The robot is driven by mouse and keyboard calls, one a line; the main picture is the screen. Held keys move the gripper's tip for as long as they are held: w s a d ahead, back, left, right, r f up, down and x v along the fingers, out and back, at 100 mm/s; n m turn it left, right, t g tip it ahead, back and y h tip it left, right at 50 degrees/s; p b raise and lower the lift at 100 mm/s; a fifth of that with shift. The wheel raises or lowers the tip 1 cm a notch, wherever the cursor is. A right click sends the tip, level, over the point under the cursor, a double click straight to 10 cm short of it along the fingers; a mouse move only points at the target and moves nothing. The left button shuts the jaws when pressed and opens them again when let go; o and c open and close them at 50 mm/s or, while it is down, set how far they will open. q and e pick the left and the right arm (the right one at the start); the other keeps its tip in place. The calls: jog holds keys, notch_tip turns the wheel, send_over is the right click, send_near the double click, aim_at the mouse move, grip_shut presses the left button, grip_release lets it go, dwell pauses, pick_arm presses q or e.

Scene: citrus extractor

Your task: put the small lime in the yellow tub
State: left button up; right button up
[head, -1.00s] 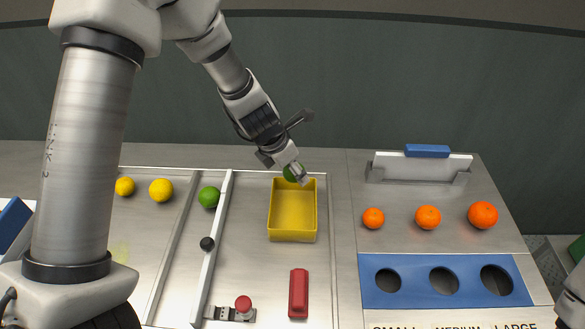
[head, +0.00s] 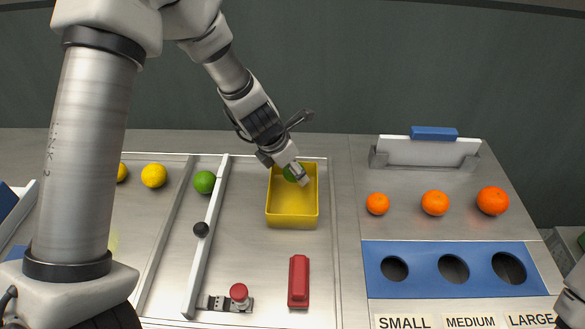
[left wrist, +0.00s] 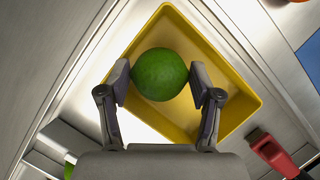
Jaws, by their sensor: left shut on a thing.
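My left gripper (head: 295,173) is shut on a green lime (left wrist: 160,74). I cannot tell whether the lime touches the tub floor. My right gripper is not in view.
Another green lime (head: 204,182) lies left of the tub, beside a rail. Lemons (head: 154,176) lie farther left and several oranges (head: 435,203) to the right. A red block (head: 299,281) and a red-knobbed clamp (head: 239,292) lie in front of the tub.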

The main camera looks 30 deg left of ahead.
pick_arm(q)
jog(key=o, duration=1.2)
notch_tip(320, 180, up, 10)
jog(key=shift+f, duration=0.1)
